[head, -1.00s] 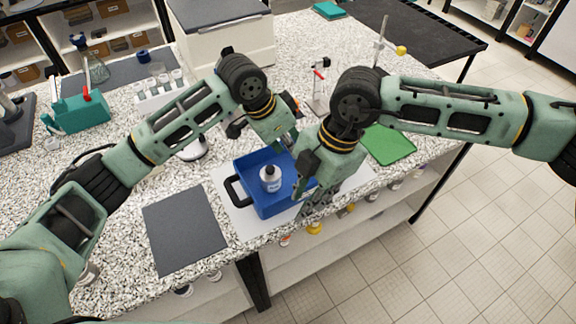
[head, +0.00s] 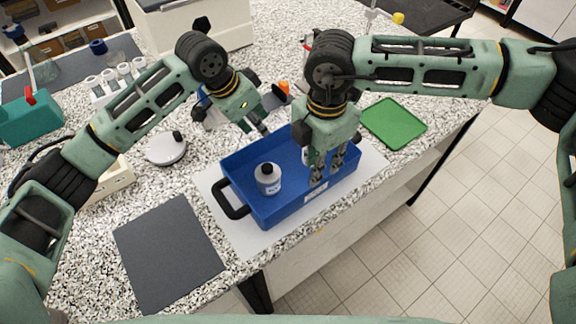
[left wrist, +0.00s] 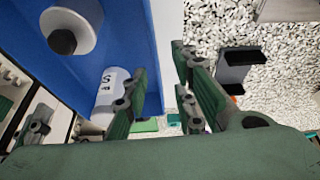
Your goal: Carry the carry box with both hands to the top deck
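The blue carry box (head: 250,208) sits on a white mat on the speckled bench, its black handle (head: 232,200) at the left end. A white bottle with a dark cap (head: 268,180) stands in it. A second white bottle shows in the left wrist view (left wrist: 108,92). My left gripper (head: 270,113) is at the box's far side; its fingers stand apart near the blue wall in the left wrist view (left wrist: 160,95). My right gripper (head: 327,172) points down at the near wall; its grip there cannot be made out. I cannot identify the top deck.
A dark grey mat (head: 168,252) lies left of the box and a green tray (head: 394,123) to the right. A round white device (head: 166,149) and a teal rack (head: 28,118) stand further left. The bench's front edge is close to the box.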

